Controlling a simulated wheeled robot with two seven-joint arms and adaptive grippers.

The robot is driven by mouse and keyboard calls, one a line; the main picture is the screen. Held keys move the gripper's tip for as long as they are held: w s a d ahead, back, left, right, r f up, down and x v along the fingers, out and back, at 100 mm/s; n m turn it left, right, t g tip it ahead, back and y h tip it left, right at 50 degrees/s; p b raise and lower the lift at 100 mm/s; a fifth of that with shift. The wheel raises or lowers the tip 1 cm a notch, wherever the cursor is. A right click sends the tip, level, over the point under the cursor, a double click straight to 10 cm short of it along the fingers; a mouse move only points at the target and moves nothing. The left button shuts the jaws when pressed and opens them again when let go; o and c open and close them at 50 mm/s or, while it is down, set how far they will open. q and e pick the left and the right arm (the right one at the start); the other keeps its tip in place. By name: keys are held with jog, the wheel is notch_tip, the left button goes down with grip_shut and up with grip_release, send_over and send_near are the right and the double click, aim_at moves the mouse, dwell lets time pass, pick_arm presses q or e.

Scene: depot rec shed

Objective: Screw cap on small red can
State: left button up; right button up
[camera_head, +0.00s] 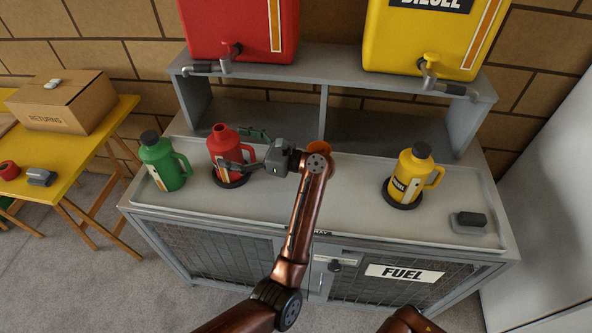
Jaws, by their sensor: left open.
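The small red can (221,143) stands upright on a round black pad (230,181) at the left of the grey counter. Its neck is open, with no cap on it. My left gripper (243,152) reaches in from the right at the can's handle side. Its jaws are open, with one finger behind and one in front near the handle; I cannot tell whether they touch it. An orange round thing (319,147) shows partly behind my left wrist; I cannot tell whether it is a cap. My right gripper is out of view.
A green can (163,165) with a dark cap stands close left of the red can. A yellow can (408,177) stands right on a black pad. Red (240,28) and yellow (425,35) tanks with taps sit above. The counter's middle right is clear.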

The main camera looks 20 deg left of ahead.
aim_at(224, 145)
pick_arm(q)
jog(key=a, duration=0.2)
jog(key=shift+s+a+r, duration=0.1)
jog(key=shift+s+a, duration=0.25)
jog(key=shift+s, duration=0.05)
jog(key=shift+w+a, duration=0.1)
jog(key=shift+a, duration=0.1)
jog(key=shift+w+f, duration=0.2)
jog(key=shift+w, duration=0.05)
jog(key=shift+s, duration=0.1)
jog(key=shift+c, duration=0.5)
jog(key=shift+r, duration=0.1)
jog(key=shift+c, duration=0.7)
jog(key=c, duration=1.9)
jog(key=shift+r, duration=0.1)
jog(key=shift+c, duration=0.3)
